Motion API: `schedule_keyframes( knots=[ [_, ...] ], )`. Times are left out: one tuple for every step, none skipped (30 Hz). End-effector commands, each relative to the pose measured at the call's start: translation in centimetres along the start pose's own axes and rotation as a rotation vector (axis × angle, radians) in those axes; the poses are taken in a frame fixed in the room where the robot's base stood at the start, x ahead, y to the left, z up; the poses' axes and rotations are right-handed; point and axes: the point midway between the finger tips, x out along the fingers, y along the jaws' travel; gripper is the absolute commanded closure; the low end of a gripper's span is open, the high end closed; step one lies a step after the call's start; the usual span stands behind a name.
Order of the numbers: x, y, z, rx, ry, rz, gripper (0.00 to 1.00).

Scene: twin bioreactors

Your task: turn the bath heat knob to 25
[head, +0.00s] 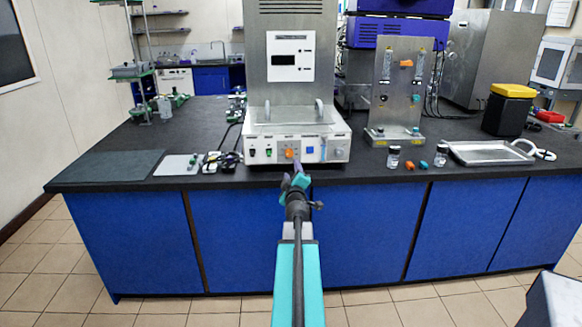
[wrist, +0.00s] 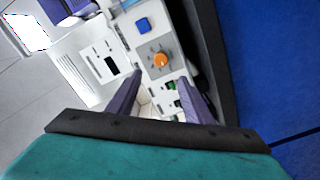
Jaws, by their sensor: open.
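The bath (head: 258,139) is a white and steel unit at the front edge of the black bench, with a control panel facing me. The bath heat knob appears to be the orange knob (head: 291,153) near the middle of that panel. It also shows in the wrist view (wrist: 160,60), with marks around it too small to read. My gripper (head: 297,180) is open and empty, just in front of and below the panel. In the wrist view its two purple fingers (wrist: 155,95) point toward the panel, with the knob beyond their tips and apart from them.
A blue square button (head: 310,150) sits right of the knob, and a green switch (head: 268,152) sits left. Small vials (head: 393,157) and a metal tray (head: 490,152) stand to the right. A grey mat (head: 115,165) lies at left. The blue cabinet fronts are clear.

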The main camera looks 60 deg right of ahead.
Motion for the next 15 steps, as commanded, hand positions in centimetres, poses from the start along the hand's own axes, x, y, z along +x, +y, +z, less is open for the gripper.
schedule_keyframes(
  knots=[
    [0.00,0.00,0.00,-0.020,0.000,0.000,0.54],
    [0.00,0.00,0.00,-0.038,0.000,0.000,0.54],
    [0.00,-0.01,0.01,-0.067,-0.001,0.000,0.54],
    [0.00,-0.02,0.01,-0.093,-0.001,-0.001,0.54],
    [0.00,-0.04,0.02,-0.126,-0.001,-0.002,0.54],
    [0.00,-0.07,0.03,-0.176,-0.001,-0.003,0.54],
    [-0.01,-0.10,0.03,-0.220,-0.001,-0.004,0.54],
    [-0.02,-0.14,0.04,-0.267,-0.001,-0.006,0.54],
    [-0.04,-0.19,0.05,-0.334,-0.001,-0.008,0.54],
    [-0.06,-0.23,0.06,-0.387,-0.001,-0.010,0.54],
    [-0.08,-0.27,0.06,-0.441,-0.001,-0.012,0.54],
    [-0.10,-0.27,0.04,-0.517,0.000,-0.014,0.54],
    [-0.12,-0.29,0.04,-0.571,0.000,-0.016,0.54],
    [-0.13,-0.31,0.04,-0.628,0.001,-0.017,0.54],
    [-0.16,-0.31,0.02,-0.705,0.002,-0.019,0.54]
  ],
)
